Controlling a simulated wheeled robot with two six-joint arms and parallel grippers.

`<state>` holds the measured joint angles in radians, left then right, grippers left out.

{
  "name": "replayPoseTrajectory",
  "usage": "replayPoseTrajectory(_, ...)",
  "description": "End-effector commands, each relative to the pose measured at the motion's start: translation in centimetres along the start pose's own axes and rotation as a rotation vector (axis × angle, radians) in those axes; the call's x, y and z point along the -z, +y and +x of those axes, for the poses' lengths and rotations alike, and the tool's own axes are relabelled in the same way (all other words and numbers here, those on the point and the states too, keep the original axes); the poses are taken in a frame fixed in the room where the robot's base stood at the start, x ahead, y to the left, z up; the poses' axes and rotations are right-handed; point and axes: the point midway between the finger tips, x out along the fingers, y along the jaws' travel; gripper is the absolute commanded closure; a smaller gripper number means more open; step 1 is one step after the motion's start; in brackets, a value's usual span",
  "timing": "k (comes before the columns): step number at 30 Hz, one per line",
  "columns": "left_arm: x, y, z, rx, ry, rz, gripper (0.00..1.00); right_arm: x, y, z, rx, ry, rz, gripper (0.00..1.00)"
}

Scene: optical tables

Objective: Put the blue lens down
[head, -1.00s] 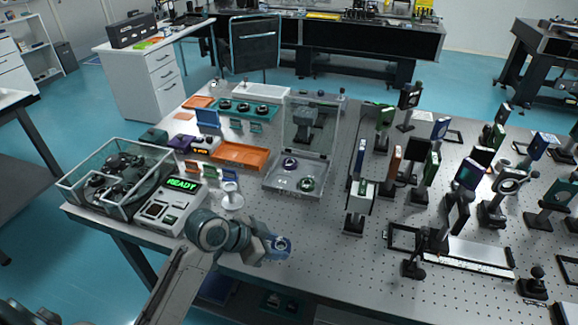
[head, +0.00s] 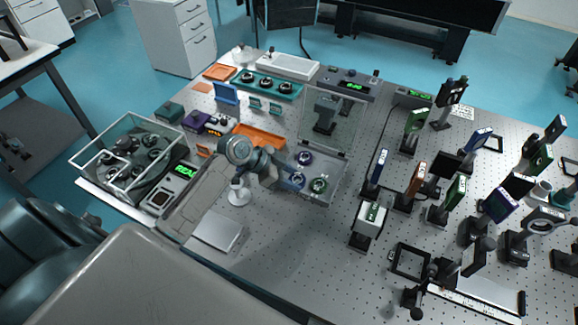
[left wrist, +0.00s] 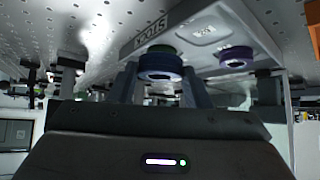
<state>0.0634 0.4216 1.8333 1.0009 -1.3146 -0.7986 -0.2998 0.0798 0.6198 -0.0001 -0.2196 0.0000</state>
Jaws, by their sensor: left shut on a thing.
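The blue lens (head: 297,180) is in my left gripper (head: 289,178), which is over the left front part of the stock tray (head: 331,169). In the left wrist view the blue lens (left wrist: 160,68) sits between the two fingers (left wrist: 160,82). A green lens (head: 318,185) and a purple lens (head: 305,158) are in the tray. In the left wrist view the green lens (left wrist: 160,49) shows just beyond the blue one, and the purple lens (left wrist: 237,57) is off to the right. I cannot tell whether the blue lens touches the tray. My right gripper is not in view.
The tray's clear lid (head: 333,115) stands open behind it. An orange tray (head: 259,133) lies just behind my left gripper. A round white stand (head: 239,195) and a glass box (head: 118,140) are to the left. Several posts with optics stand on the right.

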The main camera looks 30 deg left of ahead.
Motion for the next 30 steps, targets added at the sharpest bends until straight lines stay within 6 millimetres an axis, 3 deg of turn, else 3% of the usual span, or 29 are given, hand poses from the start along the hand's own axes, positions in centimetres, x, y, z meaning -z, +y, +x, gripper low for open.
replayPoseTrajectory(3,0.2,-2.9,-0.1,0.002,0.001,-0.003,0.82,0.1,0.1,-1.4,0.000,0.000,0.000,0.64)
replayPoseTrajectory(9,-0.3,-5.0,0.3,0.000,0.000,-0.001,0.82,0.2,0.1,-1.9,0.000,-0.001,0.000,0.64)
replayPoseTrajectory(18,-2.4,-5.1,2.4,-0.001,0.000,-0.003,0.82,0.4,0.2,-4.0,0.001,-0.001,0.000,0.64)
replayPoseTrajectory(30,-3.2,-5.2,3.1,0.001,0.000,0.001,0.82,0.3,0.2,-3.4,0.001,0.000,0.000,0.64)
